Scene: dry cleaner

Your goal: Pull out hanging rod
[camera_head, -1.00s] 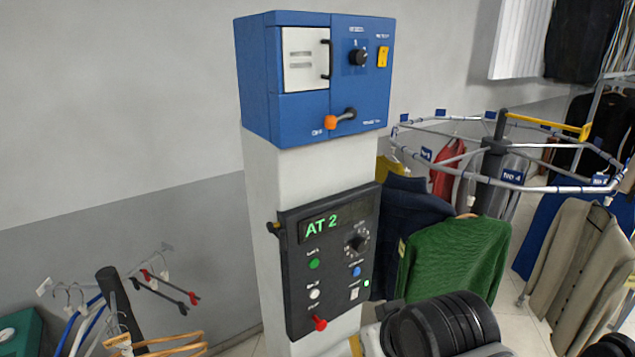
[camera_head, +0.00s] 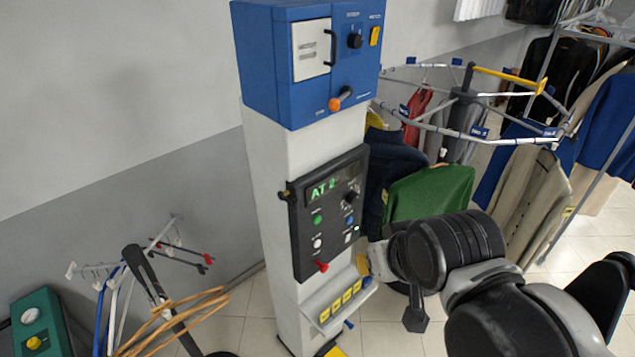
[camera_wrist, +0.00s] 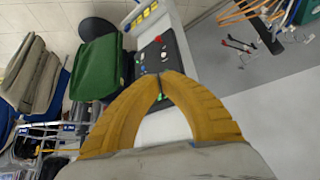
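A yellow bar (camera_head: 508,80) lies along the top of the round garment carousel (camera_head: 465,135) at right in the head view; I cannot tell if it is the hanging rod. At lower left, a dark stand (camera_head: 150,275) has thin metal rods (camera_head: 165,235) with hangers. My gripper (camera_wrist: 161,73) shows in the wrist view as two yellow curved fingers with tips together and nothing seen between them. Beyond the tips is the black control panel (camera_wrist: 160,52). In the head view, my arm mostly hides the gripper, in front of and right of the column.
A white column (camera_head: 270,190) carries a blue box (camera_head: 310,60) and the black panel (camera_head: 330,210) reading "AT 2". A green garment (camera_head: 430,193) and beige jacket (camera_head: 525,185) hang at right. A green case (camera_head: 38,325) stands at lower left. Floor shows between column and stand.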

